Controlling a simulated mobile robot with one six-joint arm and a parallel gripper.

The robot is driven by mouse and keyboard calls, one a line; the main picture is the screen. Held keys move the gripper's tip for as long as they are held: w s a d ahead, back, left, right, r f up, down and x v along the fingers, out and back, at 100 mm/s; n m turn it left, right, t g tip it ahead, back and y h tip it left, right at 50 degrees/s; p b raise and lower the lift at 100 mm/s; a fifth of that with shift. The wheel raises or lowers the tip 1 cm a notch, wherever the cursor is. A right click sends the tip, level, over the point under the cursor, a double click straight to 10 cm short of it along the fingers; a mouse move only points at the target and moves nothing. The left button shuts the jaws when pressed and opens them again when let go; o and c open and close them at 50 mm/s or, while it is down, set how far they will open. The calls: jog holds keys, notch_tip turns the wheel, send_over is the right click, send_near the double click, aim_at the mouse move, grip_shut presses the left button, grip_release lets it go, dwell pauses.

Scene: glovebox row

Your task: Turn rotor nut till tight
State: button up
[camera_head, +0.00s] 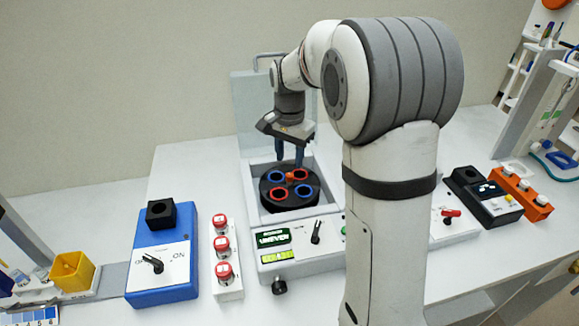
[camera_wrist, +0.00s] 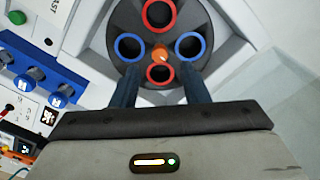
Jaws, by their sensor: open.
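The rotor nut is a small orange knob (camera_head: 290,177) at the centre of the dark round rotor (camera_head: 289,204). It also shows in the wrist view (camera_wrist: 159,53), between the rotor's red and blue cups. The rotor sits in the open well of a white centrifuge (camera_head: 250,215). My gripper (camera_head: 290,164) points down over the rotor, open and empty. In the wrist view, its two dark blue fingers (camera_wrist: 160,84) stand apart toward the near side of the rotor. The nut lies beyond their tips in that picture, and I see no contact.
The raised lid (camera_head: 250,100) stands behind the well. The front panel has a green display (camera_head: 272,238) that seems to read "UNEVEN". A blue device (camera_head: 165,270) and a rack of red-capped tubes (camera_head: 224,255) stand to the left. An orange rack (camera_head: 530,200) is at right.

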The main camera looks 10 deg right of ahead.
notch_tip(320, 180, up, 3)
jog(key=shift+f, duration=0.2)
jog(key=shift+s+r, duration=0.1)
dwell(0.4)
jog(key=s+f+n+t, duration=0.1)
jog(key=s+n, duration=0.8)
jog(key=s, duration=1.5)
jog(key=shift+s+d+t, duration=0.15)
jog(key=shift+s+t, duration=0.25)
jog(key=shift+t, duration=0.5)
jog(key=shift+c, duration=0.4)
